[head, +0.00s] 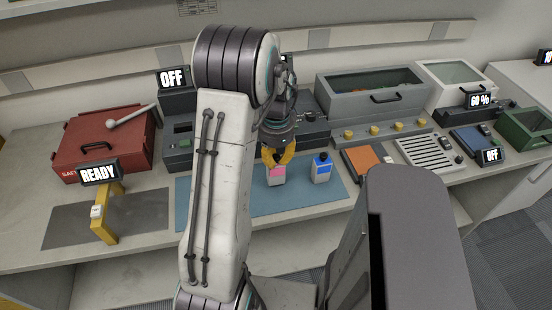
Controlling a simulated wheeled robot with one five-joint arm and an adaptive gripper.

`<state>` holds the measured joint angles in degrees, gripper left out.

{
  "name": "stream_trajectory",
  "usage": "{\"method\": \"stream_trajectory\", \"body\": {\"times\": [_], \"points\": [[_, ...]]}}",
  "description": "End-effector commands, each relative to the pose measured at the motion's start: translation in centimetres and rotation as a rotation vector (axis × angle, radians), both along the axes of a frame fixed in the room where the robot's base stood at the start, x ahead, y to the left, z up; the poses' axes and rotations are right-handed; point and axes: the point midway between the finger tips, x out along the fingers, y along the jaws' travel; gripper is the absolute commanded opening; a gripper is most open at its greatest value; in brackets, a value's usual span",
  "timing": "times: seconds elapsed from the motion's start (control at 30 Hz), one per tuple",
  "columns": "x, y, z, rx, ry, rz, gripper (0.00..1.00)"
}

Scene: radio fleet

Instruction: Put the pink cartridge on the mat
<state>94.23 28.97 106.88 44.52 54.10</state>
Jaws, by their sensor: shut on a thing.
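The pink cartridge (277,173) is upright over the blue mat (262,203). It has a pink front and a pale lower part. My gripper (278,158) is at its top, with yellow fingers shut on it. I cannot tell whether the cartridge's base touches the mat or is just above it. My arm hides part of the mat's left side.
A similar blue cartridge (321,170) stands on the mat just right of the pink one. A red case (103,141) and a yellow stand (104,213) are at left. An orange pad (362,161) is right of the mat. The mat's front is clear.

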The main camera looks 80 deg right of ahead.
Motion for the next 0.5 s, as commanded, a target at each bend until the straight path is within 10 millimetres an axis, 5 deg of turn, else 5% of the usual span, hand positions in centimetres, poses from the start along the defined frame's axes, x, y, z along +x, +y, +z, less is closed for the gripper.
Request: {"method": "stream_trajectory", "body": {"times": [0.5], "points": [[-0.01, 0.01, -1.5, 0.0, 0.0, 0.0, 0.0]]}}
